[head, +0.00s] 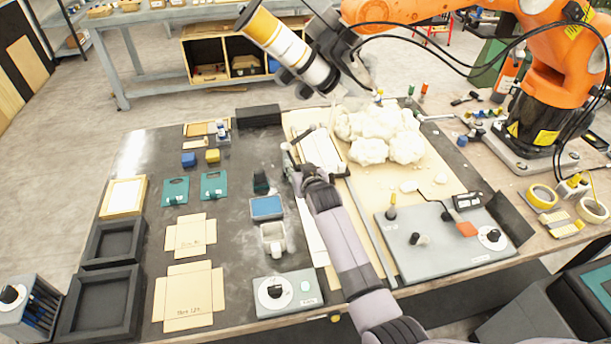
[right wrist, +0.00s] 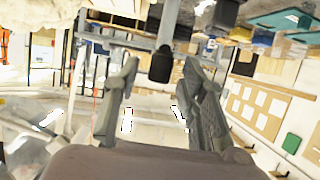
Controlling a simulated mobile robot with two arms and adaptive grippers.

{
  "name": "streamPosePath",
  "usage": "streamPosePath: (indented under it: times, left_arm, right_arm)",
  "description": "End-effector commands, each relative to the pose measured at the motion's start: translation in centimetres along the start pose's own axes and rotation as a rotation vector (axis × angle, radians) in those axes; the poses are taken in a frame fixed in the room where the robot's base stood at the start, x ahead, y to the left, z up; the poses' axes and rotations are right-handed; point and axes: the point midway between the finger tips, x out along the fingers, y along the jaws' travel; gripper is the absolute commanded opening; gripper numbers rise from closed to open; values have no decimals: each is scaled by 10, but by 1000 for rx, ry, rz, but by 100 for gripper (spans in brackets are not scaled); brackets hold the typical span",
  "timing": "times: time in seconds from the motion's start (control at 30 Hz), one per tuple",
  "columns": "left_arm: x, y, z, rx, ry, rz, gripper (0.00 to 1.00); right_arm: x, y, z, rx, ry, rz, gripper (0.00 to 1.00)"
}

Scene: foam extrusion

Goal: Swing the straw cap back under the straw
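My right gripper (head: 291,158) is over the middle of the workbench, left of the white foam. In the right wrist view its two grey fingers (right wrist: 160,84) are spread apart, with no thing clearly held. A dark rounded piece on the end of a thin grey rod (right wrist: 160,66) shows between the fingertips there; I cannot tell if it is the straw cap, or whether it touches a finger. The white and yellow canister (head: 278,40) is held tilted by the orange arm above the bench. I cannot make out the straw and its cap in the head view. My left gripper is not in view.
A lumpy white foam mass (head: 385,135) lies on the board at right. The orange robot arm (head: 545,90) and its cables reach over the back. A grey control panel (head: 440,262), a dial box (head: 287,292) and black trays (head: 103,300) stand along the front.

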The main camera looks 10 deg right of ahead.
Motion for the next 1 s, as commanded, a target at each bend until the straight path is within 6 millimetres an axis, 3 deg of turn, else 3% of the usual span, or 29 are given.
streamPosePath:
  times: [0.6,1.0]
  left_arm:
    - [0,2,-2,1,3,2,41]
    - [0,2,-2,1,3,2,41]
  right_arm:
    - [-97,0,1,-1,0,0,38]
    - [-111,0,0,-1,0,-1,38]
